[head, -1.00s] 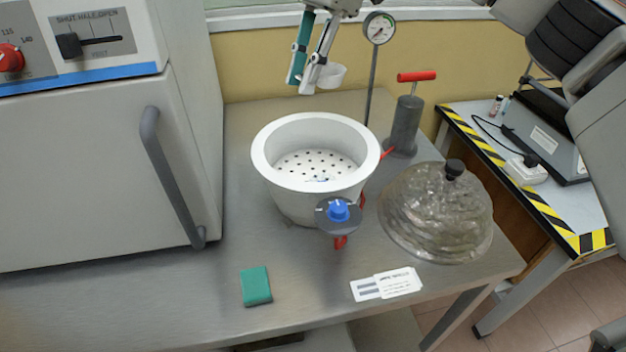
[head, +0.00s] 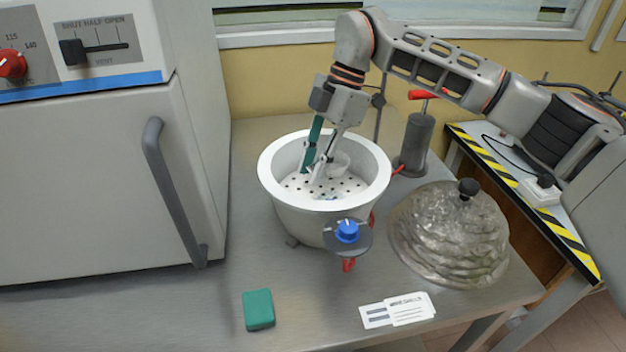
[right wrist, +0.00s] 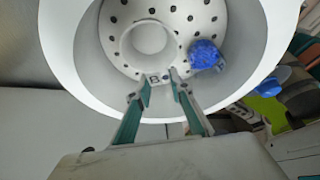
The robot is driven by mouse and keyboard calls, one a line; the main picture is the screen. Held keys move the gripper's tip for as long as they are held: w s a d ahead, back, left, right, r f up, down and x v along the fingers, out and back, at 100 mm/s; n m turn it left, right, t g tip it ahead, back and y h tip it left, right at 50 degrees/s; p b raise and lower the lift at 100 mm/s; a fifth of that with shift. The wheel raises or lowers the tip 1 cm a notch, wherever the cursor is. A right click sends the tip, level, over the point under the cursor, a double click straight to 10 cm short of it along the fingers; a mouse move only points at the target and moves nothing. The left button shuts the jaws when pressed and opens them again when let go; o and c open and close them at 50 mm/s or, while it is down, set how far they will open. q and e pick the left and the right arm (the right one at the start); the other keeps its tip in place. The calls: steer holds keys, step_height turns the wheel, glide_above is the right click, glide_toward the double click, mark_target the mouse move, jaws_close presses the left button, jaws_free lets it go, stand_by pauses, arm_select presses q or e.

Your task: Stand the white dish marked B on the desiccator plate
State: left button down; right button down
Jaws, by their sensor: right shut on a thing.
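The white dish (head: 342,161) is inside the white desiccator bowl (head: 272,170), low over the perforated plate (head: 349,187). My right gripper (head: 313,174) reaches down into the bowl and is shut on the dish's near side. In the right wrist view the dish (right wrist: 150,38) looks round and upright, with a B mark at the fingertips (right wrist: 163,84). The perforated plate (right wrist: 205,18) shows around it. I cannot tell whether the dish touches the plate. My left gripper is not in view.
A blue lump (right wrist: 204,55) lies beside the dish on the plate. A blue-knobbed valve (head: 347,231) sticks out at the bowl's front. The clear domed lid (head: 450,235), hand pump (head: 416,140), cards (head: 397,310) and green block (head: 258,309) stand around. An oven (head: 90,185) is left.

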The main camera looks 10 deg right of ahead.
mark_target(313, 193)
step_height(313, 193, down, 4)
steer(key=shift+r, duration=0.1)
steer(key=c, duration=1.8)
jaws_free()
steer(key=p+v, duration=0.1)
steer(key=v, duration=1)
steer(key=shift+r, duration=0.2)
steer(key=shift+d+r, duration=0.2)
steer(key=shift+r, duration=0.15)
